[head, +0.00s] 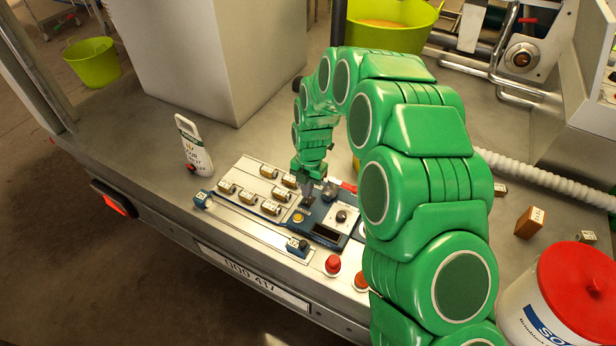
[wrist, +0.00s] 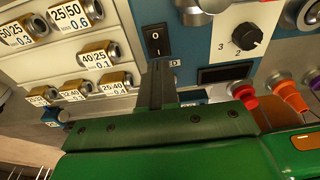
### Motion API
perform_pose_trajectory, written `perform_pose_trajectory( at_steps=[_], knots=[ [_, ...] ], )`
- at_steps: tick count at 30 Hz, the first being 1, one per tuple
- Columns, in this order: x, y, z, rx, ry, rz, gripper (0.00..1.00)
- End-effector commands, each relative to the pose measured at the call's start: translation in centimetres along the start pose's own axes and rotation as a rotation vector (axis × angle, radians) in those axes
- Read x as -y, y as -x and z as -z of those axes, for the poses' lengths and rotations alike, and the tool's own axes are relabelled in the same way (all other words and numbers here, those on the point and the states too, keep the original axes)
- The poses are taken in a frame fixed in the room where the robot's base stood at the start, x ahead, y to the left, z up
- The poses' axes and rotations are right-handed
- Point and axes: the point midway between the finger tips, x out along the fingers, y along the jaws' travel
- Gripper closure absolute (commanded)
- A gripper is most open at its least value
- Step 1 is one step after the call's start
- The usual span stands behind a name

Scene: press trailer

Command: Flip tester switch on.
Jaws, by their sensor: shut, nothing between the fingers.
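The tester is a blue panel (head: 318,216) with a white dial plate, a dark display and a yellow button in the head view; its blue face also shows in the wrist view (wrist: 190,42). Its black rocker switch (wrist: 156,41), with white marks, is in the upper middle of the wrist view. Which side is pressed in is unclear. My gripper (head: 307,196) points down over the left part of the tester and covers much of the switch in the head view. In the wrist view my gripper (wrist: 161,68) is shut and empty, its tips just below the switch. I cannot tell whether they touch it.
The dial (wrist: 239,36) is right of the switch. Several labelled brass-coloured cylinders (head: 268,171) sit left of the tester.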

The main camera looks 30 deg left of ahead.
Motion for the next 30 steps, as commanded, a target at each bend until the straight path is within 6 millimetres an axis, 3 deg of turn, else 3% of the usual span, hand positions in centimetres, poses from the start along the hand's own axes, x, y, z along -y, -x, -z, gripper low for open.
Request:
perform_pose_trajectory(
  at_steps=[9, 30],
  knots=[
    [-0.1, -3.0, -0.1, 0.002, 0.0, -0.002, 1.0],
    [0.0, -3.9, 0.3, 0.079, 0.001, 0.004, 1.0]
  ],
)
